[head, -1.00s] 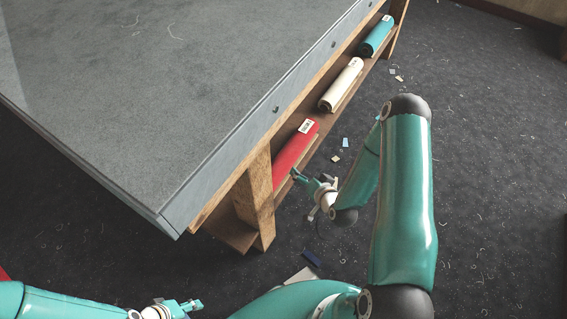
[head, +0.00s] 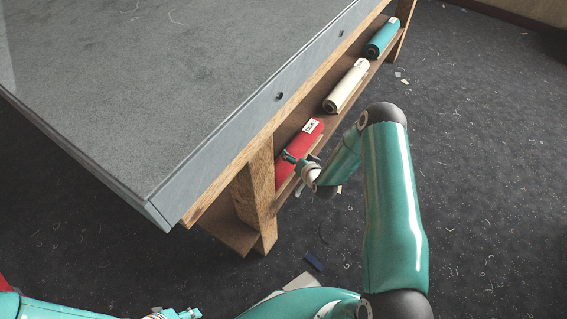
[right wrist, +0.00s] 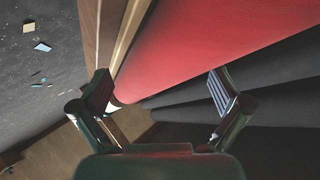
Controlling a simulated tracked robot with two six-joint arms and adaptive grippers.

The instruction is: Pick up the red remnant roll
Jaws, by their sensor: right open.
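The red remnant roll (head: 306,139) lies on the low shelf under the table, with a white label near its far end. In the right wrist view the red roll (right wrist: 200,40) fills the upper middle, just ahead of the jaws. My right gripper (head: 287,158) is at the roll's near part, which it partly hides. Its fingers (right wrist: 165,92) are open, one on each side of the view, with nothing gripped. Whether a finger touches the roll I cannot tell. My left gripper (head: 188,313) is low at the bottom edge, away from the roll; its jaws are too small to read.
A cream roll (head: 346,86) and a teal roll (head: 382,38) lie farther along the shelf (head: 358,104). A wooden leg (head: 260,197) stands just left of the red roll. The grey tabletop (head: 170,90) overhangs the shelf. Scraps litter the dark floor.

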